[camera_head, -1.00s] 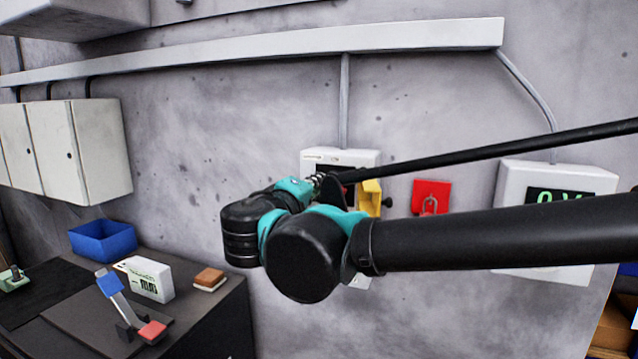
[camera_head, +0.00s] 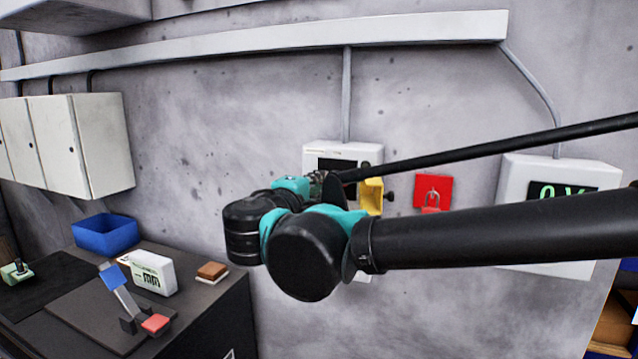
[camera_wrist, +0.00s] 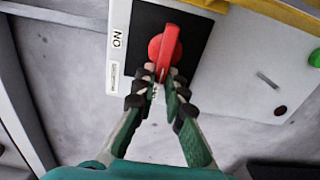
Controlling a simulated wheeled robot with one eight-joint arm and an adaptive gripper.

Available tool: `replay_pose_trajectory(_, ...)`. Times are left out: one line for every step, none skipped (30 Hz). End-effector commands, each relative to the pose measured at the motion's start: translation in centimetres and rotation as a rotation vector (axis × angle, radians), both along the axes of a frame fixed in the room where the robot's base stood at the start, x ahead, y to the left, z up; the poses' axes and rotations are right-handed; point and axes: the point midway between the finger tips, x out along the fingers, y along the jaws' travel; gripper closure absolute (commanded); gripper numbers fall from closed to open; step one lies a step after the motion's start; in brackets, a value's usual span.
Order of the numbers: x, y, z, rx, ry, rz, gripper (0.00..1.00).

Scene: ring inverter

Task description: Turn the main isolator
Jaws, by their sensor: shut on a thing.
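The main isolator is a red rotary handle (camera_wrist: 166,50) on a black plate (camera_wrist: 192,26) in the wrist view. My gripper (camera_wrist: 162,76) is shut on the lower end of the red handle, one finger on each side. The handle stands slightly tilted in this view. In the head view the isolator's white box (camera_head: 345,152) is on the wall, and my arm hides the handle and the gripper's fingertips.
A yellow bracket (camera_head: 371,197) sits at the box's right. A red padlock plate (camera_head: 433,190) and a white display box (camera_head: 522,178) are farther right. A blue bin (camera_head: 105,237) and a white meter (camera_head: 148,272) stand on the bench at left.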

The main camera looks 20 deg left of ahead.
Motion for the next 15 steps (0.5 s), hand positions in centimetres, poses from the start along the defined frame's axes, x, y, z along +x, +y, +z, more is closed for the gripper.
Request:
replay_pose_trajectory(-0.03,0.03,-0.09,0.000,0.002,0.001,1.00)
replay_pose_trajectory(-0.03,0.03,-0.09,0.000,0.002,0.001,1.00)
replay_pose_trajectory(-0.03,0.03,-0.09,0.000,0.002,0.001,0.88)
replay_pose_trajectory(-0.03,0.03,-0.09,0.000,0.002,0.001,0.84)
replay_pose_trajectory(-0.03,0.03,-0.08,0.000,0.002,0.001,0.80)
replay_pose_trajectory(-0.03,0.02,-0.08,0.000,0.002,0.001,0.75)
replay_pose_trajectory(-0.03,0.02,-0.07,0.000,0.002,0.001,0.72)
replay_pose_trajectory(-0.02,0.02,-0.07,0.001,0.002,0.001,0.68)
replay_pose_trajectory(-0.02,0.01,-0.06,0.001,0.002,0.001,0.68)
replay_pose_trajectory(-0.02,0.01,-0.06,0.001,0.001,0.001,0.68)
replay_pose_trajectory(-0.02,0.01,-0.05,0.001,0.001,0.001,0.68)
replay_pose_trajectory(-0.02,0.01,-0.05,0.001,0.001,0.001,0.68)
replay_pose_trajectory(-0.01,0.01,-0.04,0.001,0.001,0.001,0.68)
replay_pose_trajectory(-0.01,0.00,-0.04,0.001,0.001,0.000,0.68)
replay_pose_trajectory(-0.01,0.00,-0.04,0.001,0.001,0.000,0.68)
